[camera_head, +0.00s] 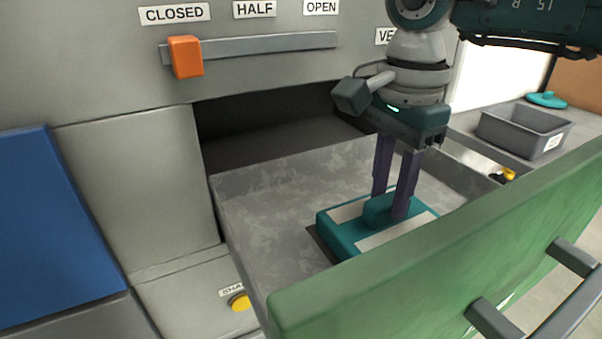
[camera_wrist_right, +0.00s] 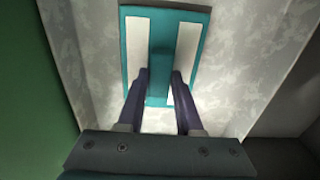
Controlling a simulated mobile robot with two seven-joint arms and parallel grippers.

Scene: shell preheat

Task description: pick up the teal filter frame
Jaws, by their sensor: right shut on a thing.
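The teal filter frame (camera_head: 345,240) with pale panels is at the open grey drawer (camera_head: 265,200), near its green front. Its raised teal middle grip is between the fingers of my right gripper (camera_head: 390,205), which comes down from above. In the right wrist view, the two purple fingers of the right gripper (camera_wrist_right: 161,82) are shut on the middle bar of the frame (camera_wrist_right: 160,95). A dark patch shows beside the frame's left edge in the head view; I cannot tell if the frame touches the drawer floor. My left gripper is not in view.
The drawer's green front (camera_head: 430,255) with a dark handle (camera_head: 560,305) stands close to the frame. A slider with an orange knob (camera_head: 186,56) is at CLOSED. A grey bin (camera_head: 524,132) and teal lid (camera_head: 547,99) are at right.

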